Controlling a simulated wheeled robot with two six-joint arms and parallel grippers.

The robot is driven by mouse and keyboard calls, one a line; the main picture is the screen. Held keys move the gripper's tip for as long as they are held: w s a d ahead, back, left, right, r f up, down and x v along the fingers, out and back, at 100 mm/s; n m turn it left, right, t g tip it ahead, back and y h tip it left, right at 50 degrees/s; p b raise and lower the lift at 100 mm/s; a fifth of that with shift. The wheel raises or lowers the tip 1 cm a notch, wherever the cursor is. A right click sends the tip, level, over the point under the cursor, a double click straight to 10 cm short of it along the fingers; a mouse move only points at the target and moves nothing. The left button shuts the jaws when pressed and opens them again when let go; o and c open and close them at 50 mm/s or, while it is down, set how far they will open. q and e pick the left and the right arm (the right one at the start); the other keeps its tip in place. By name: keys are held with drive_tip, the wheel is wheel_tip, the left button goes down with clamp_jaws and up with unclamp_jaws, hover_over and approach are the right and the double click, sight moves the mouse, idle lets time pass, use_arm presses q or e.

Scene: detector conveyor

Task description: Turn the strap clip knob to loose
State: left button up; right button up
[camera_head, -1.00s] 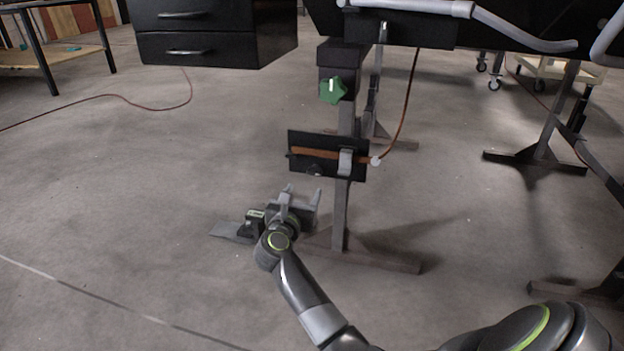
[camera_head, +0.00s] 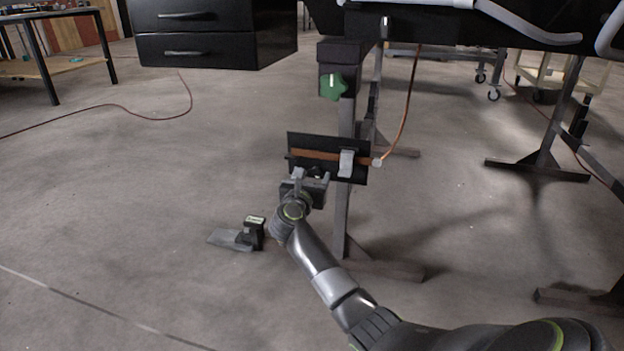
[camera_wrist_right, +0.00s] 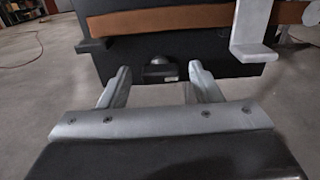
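A black plate (camera_head: 302,143) is mounted on the grey post, with a brown strap (camera_head: 318,156) running across it. A grey clip (camera_head: 346,164) hooks over the strap on the right; it also shows in the right wrist view (camera_wrist_right: 250,35). A small dark rounded knob (camera_wrist_right: 158,67) sits low on the plate, below the strap. My right gripper (camera_head: 312,176) is just in front of the plate's lower edge. In the wrist view its two fingers (camera_wrist_right: 160,80) are apart, one on each side of the knob, with nothing between them. My left gripper is not in view.
A green knob (camera_head: 333,87) sits higher on the post, under the dark conveyor (camera_head: 430,27). A cable hangs from above to the strap's right end. A small black device with a grey plate (camera_head: 232,239) lies on the floor.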

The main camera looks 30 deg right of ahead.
drive_tip(key=c, duration=0.9)
